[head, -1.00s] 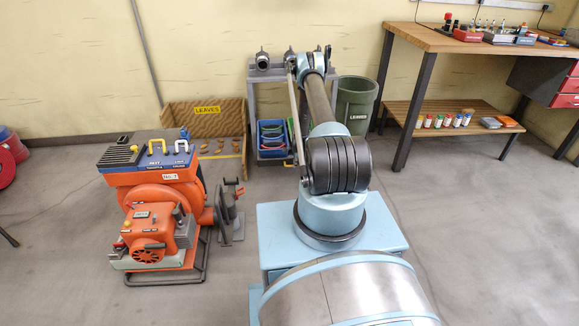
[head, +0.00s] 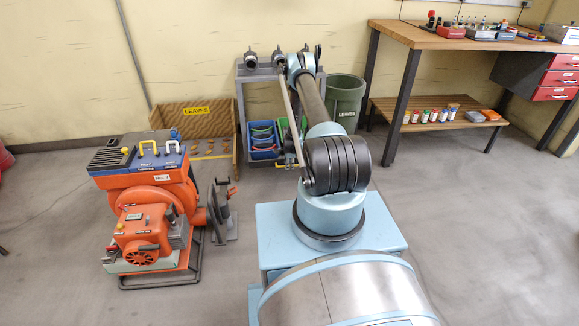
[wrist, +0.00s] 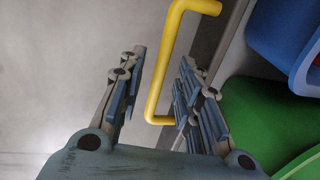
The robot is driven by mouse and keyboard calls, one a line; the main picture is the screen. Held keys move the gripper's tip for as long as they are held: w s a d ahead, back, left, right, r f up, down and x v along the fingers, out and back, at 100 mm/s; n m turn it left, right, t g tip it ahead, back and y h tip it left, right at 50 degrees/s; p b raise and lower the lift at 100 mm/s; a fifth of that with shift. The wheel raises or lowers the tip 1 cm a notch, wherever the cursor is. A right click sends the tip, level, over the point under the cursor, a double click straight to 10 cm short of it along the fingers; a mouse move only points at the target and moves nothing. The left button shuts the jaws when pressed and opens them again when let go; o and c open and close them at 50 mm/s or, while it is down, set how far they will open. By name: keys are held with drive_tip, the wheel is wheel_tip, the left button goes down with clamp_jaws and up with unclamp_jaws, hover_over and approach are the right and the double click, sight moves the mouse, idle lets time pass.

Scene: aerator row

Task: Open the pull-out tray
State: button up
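The pull-out tray (wrist: 212,35) shows in the wrist view as a grey edge carrying a yellow handle (wrist: 155,75). Blue and green bins sit just behind that edge. In the head view the bins are low in the grey rack, partly hidden by my arm. My gripper (wrist: 162,95) is open, with one finger on each side of the handle's long bar in the wrist picture. I cannot tell whether a finger touches it. In the head view my gripper is mostly hidden behind my arm.
An orange machine (head: 145,205) stands on the floor at left. A leaves box (head: 196,112) is against the wall, left of the grey rack (head: 241,95). A green bin (head: 346,95) stands right of the rack. A workbench (head: 460,40) is at right.

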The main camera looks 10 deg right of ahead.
wheel_tip(320, 180, up, 12)
drive_tip(key=s, duration=0.2)
drive_tip(key=shift+s+f, duration=0.15)
drive_tip(key=shift+f, duration=0.05)
idle(0.3)
